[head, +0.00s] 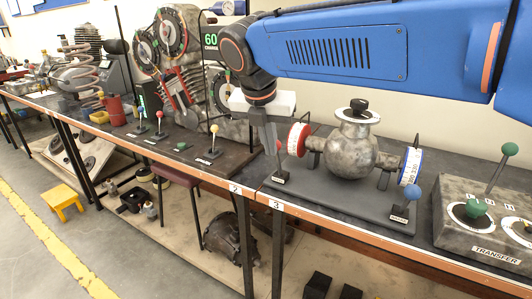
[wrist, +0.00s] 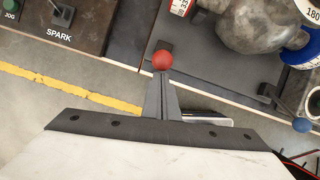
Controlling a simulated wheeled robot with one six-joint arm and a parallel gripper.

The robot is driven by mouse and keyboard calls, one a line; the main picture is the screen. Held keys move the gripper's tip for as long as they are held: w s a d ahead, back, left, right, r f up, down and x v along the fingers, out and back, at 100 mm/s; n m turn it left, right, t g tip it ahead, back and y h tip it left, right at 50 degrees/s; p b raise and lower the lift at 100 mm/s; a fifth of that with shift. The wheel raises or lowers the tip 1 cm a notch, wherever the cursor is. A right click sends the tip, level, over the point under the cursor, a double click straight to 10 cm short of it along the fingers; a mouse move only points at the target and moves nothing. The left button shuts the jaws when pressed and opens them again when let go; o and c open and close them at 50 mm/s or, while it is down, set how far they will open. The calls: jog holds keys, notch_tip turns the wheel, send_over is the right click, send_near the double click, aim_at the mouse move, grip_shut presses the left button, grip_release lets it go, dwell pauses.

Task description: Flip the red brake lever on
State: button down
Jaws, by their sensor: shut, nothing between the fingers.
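The red-knobbed lever (head: 279,144) stands on a small labelled base at the left front of the grey plate on table 3; its label is too small to read. In the wrist view its red ball knob (wrist: 162,60) shows just beyond my fingertips. My gripper (head: 271,150) points down right beside the lever, on its left, and hides part of it. In the wrist view my gripper (wrist: 160,75) has its two fingers together with nothing between them. I cannot tell whether the fingertips touch the knob.
Behind the lever is a red-rimmed dial (head: 298,140) on a grey round vessel (head: 350,150). A blue-knobbed lever (head: 412,191) stands at the plate's right front. A TRANSFER box (head: 480,235) is farther right. Several coloured levers stand on the left table. The floor in front is open.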

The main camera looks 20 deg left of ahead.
jog(key=w+d+r+g, duration=0.1)
jog(key=w+g, duration=0.1)
jog(key=w, duration=0.3)
jog(key=w+d+r+g+y, duration=0.1)
jog(key=w, duration=0.4)
jog(key=shift+d+g, duration=0.35)
jog(key=shift+g, duration=0.05)
notch_tip(320, 180, up, 12)
jog(key=s, duration=0.1)
jog(key=shift+s+d, duration=0.3)
jog(key=shift+d, duration=0.1)
dwell(0.5)
jog(key=shift+f, duration=0.1)
